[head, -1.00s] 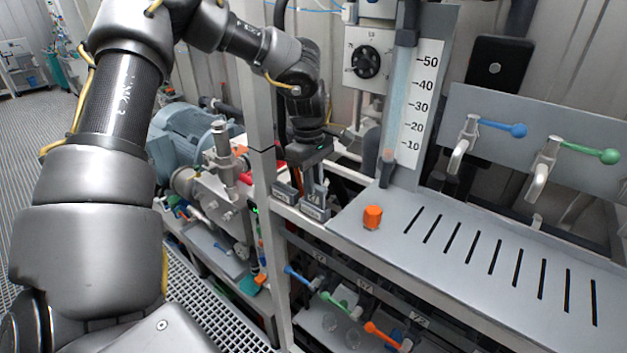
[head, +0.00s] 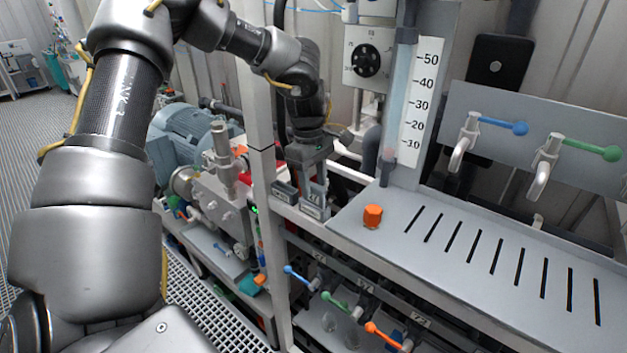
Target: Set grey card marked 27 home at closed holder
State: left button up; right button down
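The grey card marked 27 (head: 317,194) is upright below my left gripper (head: 312,178), at the left end of the shelf. Its mark is small but looks like 27. The gripper points down and appears shut on the card's upper part. The card's lower end is at the small labelled holder (head: 312,212), which looks like the closed one; I cannot tell how deep it sits. A second labelled holder (head: 285,192) is just to the left. My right gripper is not in view.
A grey post (head: 261,170) stands close left of the gripper. An orange knob (head: 373,215) sits on the slotted shelf (head: 440,260) to the right. A scaled tube (head: 397,110) rises behind it. Blue, green and orange (head: 382,334) valve handles are below.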

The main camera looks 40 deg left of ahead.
pick_arm(q)
jog(key=shift+r, duration=0.15)
jog(key=shift+a+r, duration=0.1)
jog(key=shift+r, duration=0.15)
notch_tip(320, 180, up, 10)
jog(key=a, duration=0.1)
jog(key=shift+b, duration=0.45)
dwell(0.4)
